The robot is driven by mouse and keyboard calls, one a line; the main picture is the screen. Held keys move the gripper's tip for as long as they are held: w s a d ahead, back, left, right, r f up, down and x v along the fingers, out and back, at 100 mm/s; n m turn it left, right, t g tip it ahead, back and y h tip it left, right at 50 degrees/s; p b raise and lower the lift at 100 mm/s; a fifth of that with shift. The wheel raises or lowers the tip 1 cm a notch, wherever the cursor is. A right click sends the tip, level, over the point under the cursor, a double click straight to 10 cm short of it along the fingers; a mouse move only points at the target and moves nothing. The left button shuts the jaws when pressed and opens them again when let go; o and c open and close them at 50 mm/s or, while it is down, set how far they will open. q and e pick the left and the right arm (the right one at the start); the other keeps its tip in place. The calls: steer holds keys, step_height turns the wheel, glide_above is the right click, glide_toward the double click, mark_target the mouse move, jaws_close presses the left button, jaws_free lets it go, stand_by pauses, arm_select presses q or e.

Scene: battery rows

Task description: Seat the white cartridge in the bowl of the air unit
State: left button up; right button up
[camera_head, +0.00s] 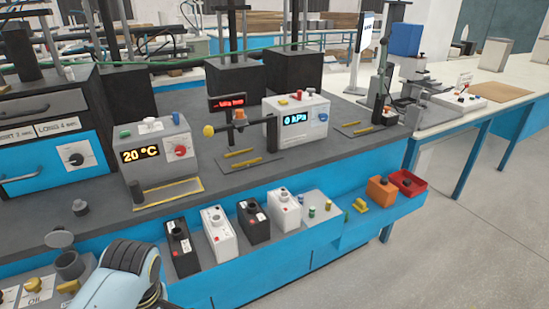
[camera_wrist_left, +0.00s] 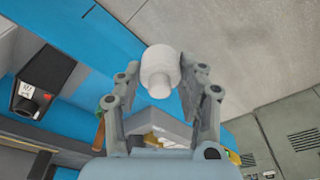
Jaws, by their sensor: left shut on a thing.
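My left gripper (camera_wrist_left: 161,76) shows in the left wrist view, its two fingers closed around the white cartridge (camera_wrist_left: 159,68), a short cylinder with a narrower end. The cartridge is held in the air, with blue panel and grey floor behind it. In the head view the left gripper and cartridge are out of sight. A dark grey round cup (camera_head: 70,265) stands open at the lower left, with a round grey disc (camera_head: 60,238) just behind it. I cannot tell for sure whether this cup is the air unit's bowl. My right gripper is in neither view.
Black and white boxes with necks, such as a white box (camera_head: 219,233), line the blue bench's front shelf. An orange box (camera_head: 381,190) and a red tray (camera_head: 407,183) lie farther right. A black box (camera_wrist_left: 45,80) shows in the wrist view. Floor at the right is clear.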

arm_select(q)
steer(key=f+b, duration=0.2)
steer(key=f, duration=0.1)
steer(key=shift+w+f+b, duration=0.3)
steer(key=shift+f+b, duration=0.05)
steer(key=shift+b, duration=0.05)
step_height(320, 180, down, 15)
steer(key=b, duration=1.4)
steer(key=shift+s+r, duration=0.2)
steer(key=shift+s, duration=0.2)
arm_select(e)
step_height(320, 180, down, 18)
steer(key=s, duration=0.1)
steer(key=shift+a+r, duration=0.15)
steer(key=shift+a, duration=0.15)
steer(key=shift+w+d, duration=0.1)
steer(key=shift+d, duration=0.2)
arm_select(q)
steer(key=shift+s, duration=0.1)
